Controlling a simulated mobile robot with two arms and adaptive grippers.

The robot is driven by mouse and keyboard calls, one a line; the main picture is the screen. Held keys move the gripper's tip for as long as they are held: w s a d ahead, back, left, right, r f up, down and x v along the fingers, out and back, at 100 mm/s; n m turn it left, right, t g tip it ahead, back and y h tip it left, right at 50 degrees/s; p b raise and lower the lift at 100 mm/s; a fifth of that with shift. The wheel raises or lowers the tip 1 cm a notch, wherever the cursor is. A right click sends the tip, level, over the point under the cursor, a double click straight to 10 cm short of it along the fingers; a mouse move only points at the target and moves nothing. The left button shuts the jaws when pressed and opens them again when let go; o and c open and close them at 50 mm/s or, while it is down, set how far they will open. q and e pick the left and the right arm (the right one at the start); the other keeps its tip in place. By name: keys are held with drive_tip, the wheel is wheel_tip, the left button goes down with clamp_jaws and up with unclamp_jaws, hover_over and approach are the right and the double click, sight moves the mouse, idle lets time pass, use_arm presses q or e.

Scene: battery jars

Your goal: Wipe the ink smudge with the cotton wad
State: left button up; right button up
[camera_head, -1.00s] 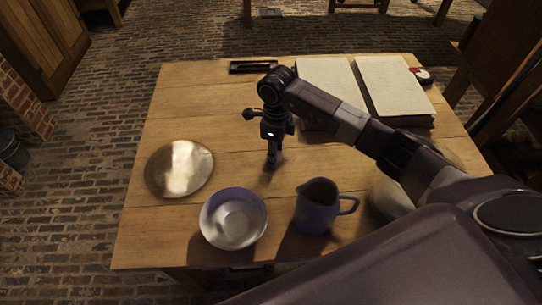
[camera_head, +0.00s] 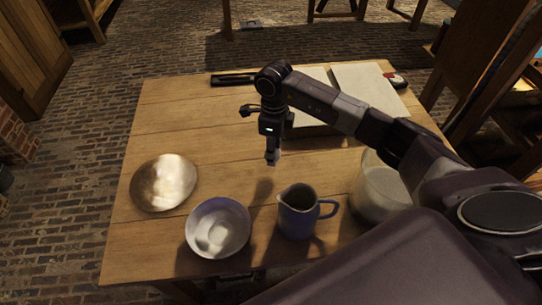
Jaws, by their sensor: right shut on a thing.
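My right gripper (camera_head: 272,157) is over the middle of the table, pointing down, above a dark shadow on the wood. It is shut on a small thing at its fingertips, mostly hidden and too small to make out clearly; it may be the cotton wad. I cannot make out an ink smudge on the table. My left gripper is not in view.
A shiny round plate (camera_head: 150,190) lies at the left. A blue jug (camera_head: 298,218) stands right of the bowl, beside a glass jar (camera_head: 380,195) partly behind my arm. Left-middle wood is clear.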

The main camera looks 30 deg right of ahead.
wheel_tip(320, 180, up, 3)
drive_tip(key=shift+d+f+p, duration=0.15)
drive_tip(key=shift+p, duration=0.45)
drive_tip(key=shift+r, duration=0.35)
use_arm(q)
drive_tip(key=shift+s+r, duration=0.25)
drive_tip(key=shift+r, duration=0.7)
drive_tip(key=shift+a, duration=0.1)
